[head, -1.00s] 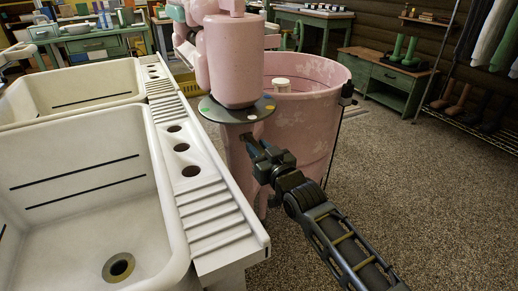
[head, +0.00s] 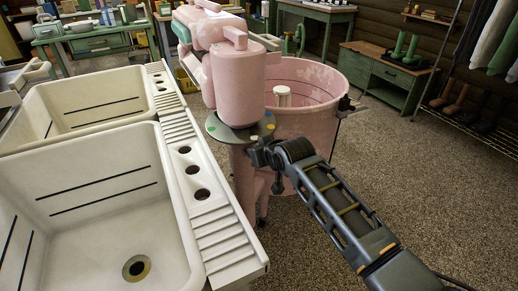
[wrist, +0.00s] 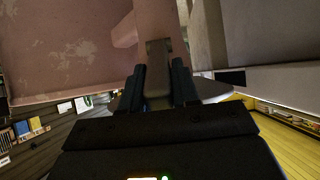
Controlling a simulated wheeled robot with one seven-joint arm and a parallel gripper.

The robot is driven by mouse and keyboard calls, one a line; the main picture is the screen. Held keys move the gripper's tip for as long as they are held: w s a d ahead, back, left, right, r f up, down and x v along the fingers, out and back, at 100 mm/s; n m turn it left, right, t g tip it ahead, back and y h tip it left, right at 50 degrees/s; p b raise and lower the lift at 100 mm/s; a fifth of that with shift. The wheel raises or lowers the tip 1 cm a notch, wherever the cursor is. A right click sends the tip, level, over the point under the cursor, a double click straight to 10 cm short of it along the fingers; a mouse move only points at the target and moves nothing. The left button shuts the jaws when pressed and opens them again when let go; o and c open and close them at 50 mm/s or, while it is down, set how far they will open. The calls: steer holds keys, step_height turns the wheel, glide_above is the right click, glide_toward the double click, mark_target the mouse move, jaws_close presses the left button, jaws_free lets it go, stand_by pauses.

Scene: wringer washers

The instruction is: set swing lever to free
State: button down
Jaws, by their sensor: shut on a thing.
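The pink wringer washer has a tub (head: 300,108) and an upright wringer column (head: 237,88) with a round grey plate (head: 225,132) below it, marked with coloured dots. My gripper (head: 262,157) is just below the plate's right edge, against the washer. In the wrist view my gripper (wrist: 158,88) has a dark finger on each side of a grey-brown bar, the swing lever (wrist: 157,68), and is shut on it. In the head view the lever is hidden by my gripper. Its setting cannot be read.
A cream double sink (head: 105,190) with a ribbed drainboard (head: 215,225) stands close on the left of the washer. Green cabinets (head: 383,80) and a clothes rack (head: 475,130) stand at the back right. The speckled floor (head: 420,185) on the right is clear.

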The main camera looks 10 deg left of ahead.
steer(key=shift+w+a+r, duration=0.1)
steer(key=shift+r, duration=0.05)
stand_by(0.4)
steer(key=c, duration=0.9)
jaws_free()
steer(key=p+v, duration=0.1)
steer(key=v, duration=0.6)
steer(key=shift+s+r, duration=0.25)
